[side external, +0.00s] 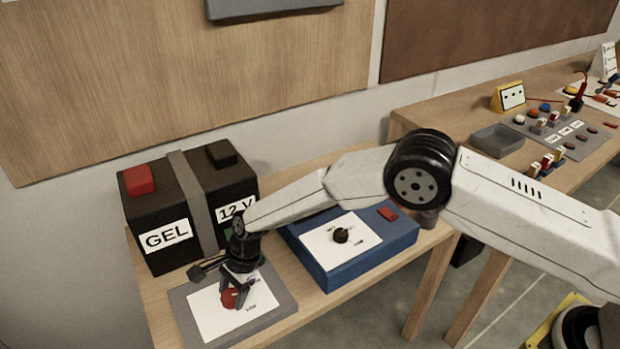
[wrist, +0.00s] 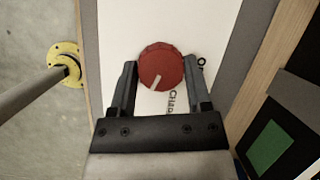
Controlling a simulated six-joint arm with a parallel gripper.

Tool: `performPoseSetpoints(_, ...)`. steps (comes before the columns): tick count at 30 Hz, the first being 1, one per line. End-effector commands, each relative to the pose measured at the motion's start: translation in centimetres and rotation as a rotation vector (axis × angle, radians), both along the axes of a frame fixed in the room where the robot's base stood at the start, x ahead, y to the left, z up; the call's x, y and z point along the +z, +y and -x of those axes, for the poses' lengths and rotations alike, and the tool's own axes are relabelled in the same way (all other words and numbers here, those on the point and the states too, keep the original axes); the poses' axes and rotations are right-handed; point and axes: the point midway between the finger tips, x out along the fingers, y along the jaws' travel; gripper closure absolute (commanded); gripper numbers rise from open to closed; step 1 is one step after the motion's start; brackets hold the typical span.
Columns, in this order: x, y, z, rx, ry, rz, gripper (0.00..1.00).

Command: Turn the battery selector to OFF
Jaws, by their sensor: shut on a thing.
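The battery selector is a red round knob (wrist: 161,66) with a pale pointer mark, on a white label plate (wrist: 118,32) set in a grey panel. In the side external view the red knob (side external: 232,298) sits on the grey panel (side external: 184,312) at the front left of the bench. My gripper (wrist: 160,80) has its two fingers on either side of the knob, shut on it. In the wrist view the pointer mark points toward the lower left of the knob. Part of the label's lettering shows beside the knob; the rest is hidden by knob and fingers, so the marked position cannot be read.
A black battery (side external: 160,227) marked GEL and 12 V stands behind the panel. A blue box (side external: 330,270) with a black knob is to its right. Another bench (side external: 440,115) at the right holds a grey tray (side external: 497,140) and small parts.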

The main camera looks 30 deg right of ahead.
Motion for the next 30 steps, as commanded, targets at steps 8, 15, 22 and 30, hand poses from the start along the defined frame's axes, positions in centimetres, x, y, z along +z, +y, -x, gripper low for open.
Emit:
performPoseSetpoints(8, -0.11, -0.13, -0.25, 0.261, 0.0, 0.001, 0.96)
performPoseSetpoints(15, -0.11, -0.09, -0.39, 0.483, -0.002, 0.002, 0.96)
performPoseSetpoints(22, -0.13, -0.07, -0.44, 0.643, -0.001, 0.003, 0.96)
performPoseSetpoints(30, -0.15, -0.04, -0.48, 0.768, -0.002, 0.003, 0.96)
